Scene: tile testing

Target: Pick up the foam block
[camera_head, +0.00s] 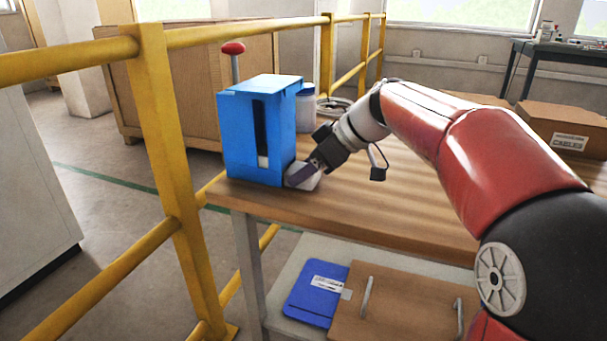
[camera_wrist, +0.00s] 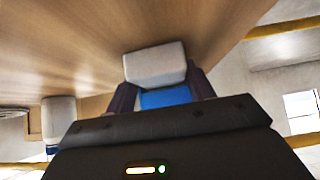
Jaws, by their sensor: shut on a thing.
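The foam block (camera_head: 304,180), pale and whitish, is low at the table's front left corner, beside the blue box's lower right edge. My gripper (camera_head: 306,173) reaches down to it from the upper right and is shut on it. In the wrist view the block (camera_wrist: 155,65) sits at the ends of the two dark fingers (camera_wrist: 163,90), with the wooden tabletop behind it. I cannot tell whether the block still touches the table.
The blue box (camera_head: 240,135) with a red-knobbed lever (camera_head: 233,48) stands close left of the gripper. A white jar (camera_head: 306,108) stands behind it. Yellow railings (camera_head: 165,130) run along the left. The wooden tabletop (camera_head: 390,195) is clear toward the front right; a cardboard box (camera_head: 565,125) is farther back.

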